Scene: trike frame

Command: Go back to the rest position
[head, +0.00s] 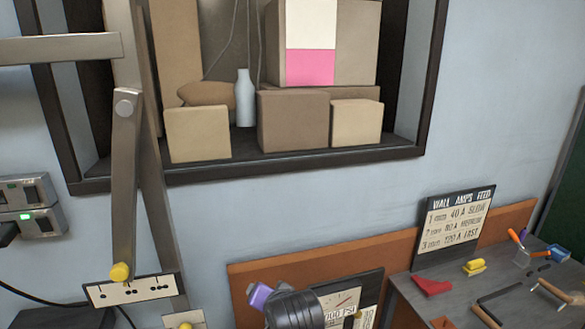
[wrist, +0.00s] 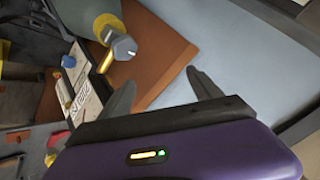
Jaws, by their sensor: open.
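My gripper (wrist: 160,80) is open in the wrist view. Its two dark fingers stand apart, with a brown board and pale blue wall showing in the gap and nothing held. Its purple body fills the bottom of that view and carries a small yellow and green light. In the head view, a purple part of my wrist (head: 259,296) and a dark ribbed part of my arm show at the bottom centre, in front of a sign board. The fingertips cannot be made out there.
A metal frame (head: 126,190) with yellow knobs stands at the left. A wall shelf (head: 300,165) holds boxes and a bottle (head: 245,98). The workbench (head: 450,290) at lower right carries a lettered sign (head: 453,225), a red piece and tools. Blue wall between shelf and bench is clear.

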